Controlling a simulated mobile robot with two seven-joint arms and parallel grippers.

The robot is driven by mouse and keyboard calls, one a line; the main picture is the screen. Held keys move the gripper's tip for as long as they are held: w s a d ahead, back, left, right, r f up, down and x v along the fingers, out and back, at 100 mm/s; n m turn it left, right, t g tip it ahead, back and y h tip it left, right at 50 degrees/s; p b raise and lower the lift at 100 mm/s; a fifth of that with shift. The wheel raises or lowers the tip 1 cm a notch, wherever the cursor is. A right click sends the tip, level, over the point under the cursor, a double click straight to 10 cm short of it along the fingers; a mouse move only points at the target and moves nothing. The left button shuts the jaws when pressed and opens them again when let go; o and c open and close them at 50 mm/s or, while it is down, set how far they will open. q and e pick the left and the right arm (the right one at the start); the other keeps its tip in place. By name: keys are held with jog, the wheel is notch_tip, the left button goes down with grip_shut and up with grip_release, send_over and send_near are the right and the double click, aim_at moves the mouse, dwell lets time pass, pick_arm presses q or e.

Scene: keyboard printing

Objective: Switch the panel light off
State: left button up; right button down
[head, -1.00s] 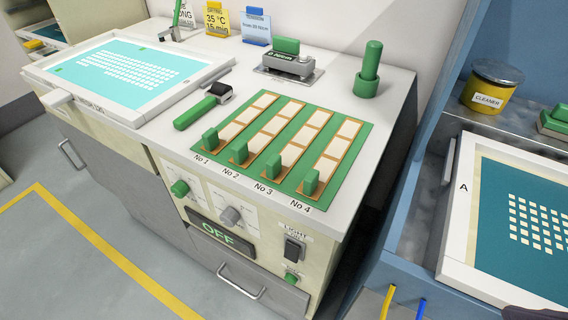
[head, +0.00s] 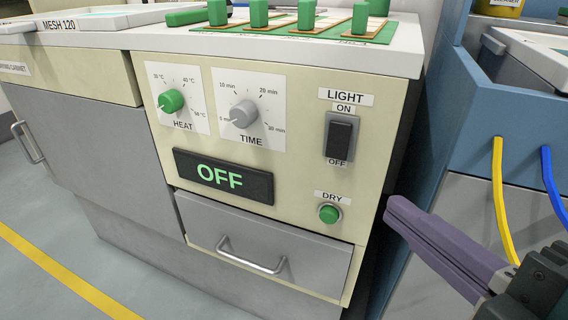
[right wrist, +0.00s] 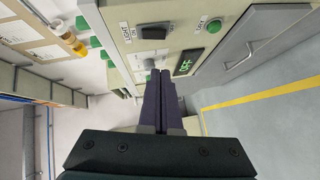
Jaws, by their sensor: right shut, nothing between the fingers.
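The light switch (head: 340,138) is a black rocker in a grey frame on the cream front panel, under a LIGHT label, with ON above and OFF below. I cannot tell for sure which way it is tilted. It also shows in the right wrist view (right wrist: 155,32), at the top. My right gripper (head: 392,208) is shut and empty, with purple fingers. In the head view its tips are below and right of the switch, apart from it. In the right wrist view its fingers (right wrist: 160,80) point toward the cabinet. My left gripper is not in view.
Left of the switch are the HEAT knob (head: 171,101), TIME knob (head: 243,114) and a display (head: 222,177) reading OFF. The green DRY button (head: 329,213) is below the switch. A drawer handle (head: 252,256) sticks out lower down. Yellow (head: 502,190) and blue (head: 553,185) hoses hang at right.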

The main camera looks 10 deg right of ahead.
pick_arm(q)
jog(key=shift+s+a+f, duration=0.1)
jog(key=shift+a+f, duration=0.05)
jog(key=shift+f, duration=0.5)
pick_arm(e)
jog(key=shift+s+a+f+n+y, duration=0.1)
jog(key=shift+a+f+n+y, duration=0.25)
jog(key=shift+a+n, duration=0.15)
jog(key=shift+d, duration=0.1)
jog(key=b, duration=0.4)
send_near(328, 150)
jog(key=w+a, duration=0.3)
jog(key=a, duration=0.1)
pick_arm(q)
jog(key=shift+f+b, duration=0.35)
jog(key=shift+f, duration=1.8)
pick_arm(e)
jog(key=shift+w+d+f, duration=0.25)
jog(key=shift+w+d, duration=0.4)
jog(key=shift+w+d+f, duration=0.25)
jog(key=shift+w+d, duration=0.35)
jog(key=shift+d, duration=0.1)
